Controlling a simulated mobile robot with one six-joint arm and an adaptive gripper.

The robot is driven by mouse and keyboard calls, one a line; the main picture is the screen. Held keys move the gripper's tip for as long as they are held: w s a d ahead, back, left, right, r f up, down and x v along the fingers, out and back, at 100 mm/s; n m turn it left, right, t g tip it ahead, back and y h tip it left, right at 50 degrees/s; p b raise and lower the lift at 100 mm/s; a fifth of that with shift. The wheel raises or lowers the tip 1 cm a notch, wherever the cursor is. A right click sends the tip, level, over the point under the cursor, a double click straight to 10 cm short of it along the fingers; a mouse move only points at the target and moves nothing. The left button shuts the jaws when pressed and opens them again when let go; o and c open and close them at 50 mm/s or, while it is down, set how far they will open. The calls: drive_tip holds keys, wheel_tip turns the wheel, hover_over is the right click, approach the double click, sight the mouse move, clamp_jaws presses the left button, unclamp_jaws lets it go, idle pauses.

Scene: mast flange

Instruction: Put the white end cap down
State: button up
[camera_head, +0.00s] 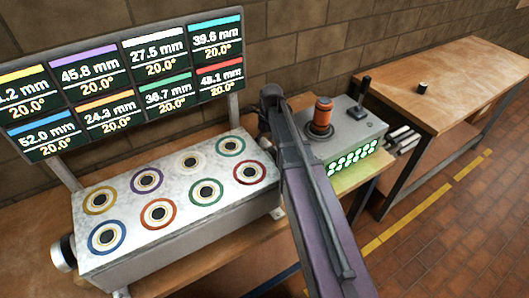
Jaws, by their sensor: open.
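No piece is clearly recognisable as the white end cap. A small dark cylinder with a pale top (422,88) stands upright and alone on the right wooden bench (455,75). A round whitish piece (64,254) shows at the left end of the pale speckled block (170,240); I cannot tell whether it is part of the block. My arm crosses the middle of the picture, from the bottom edge up to the block's right end. My gripper's fingertips do not show, and the arm hides part of the bench behind it.
The block's top has several coloured rings with dark centres. A display board (125,75) with millimetre readings stands behind it. A grey control box (345,135) with an orange knob (322,113) and a joystick (362,97) sits right of my arm. Most of the right bench is bare.

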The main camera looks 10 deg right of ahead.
sight(263, 142)
drive_tip(key=shift+s+a+f+b, duration=0.1)
drive_tip(key=shift+f+b, duration=0.3)
drive_tip(key=shift+f, duration=0.2)
drive_tip(key=c, duration=0.8)
drive_tip(key=shift+r, duration=0.15)
drive_tip(key=p+v, duration=0.2)
drive_tip(key=p, duration=0.1)
drive_tip(key=p+v, duration=0.1)
drive_tip(key=v, duration=0.1)
drive_tip(key=shift+s+a, duration=0.25)
drive_tip(key=shift+a, duration=0.1)
drive_tip(key=w+d, duration=0.2)
drive_tip(key=w, duration=0.3)
drive_tip(key=w+d, duration=0.3)
drive_tip(key=w, duration=0.2)
drive_tip(key=w+d, duration=0.3)
drive_tip(key=w, duration=0.3)
drive_tip(key=shift+f, duration=0.3)
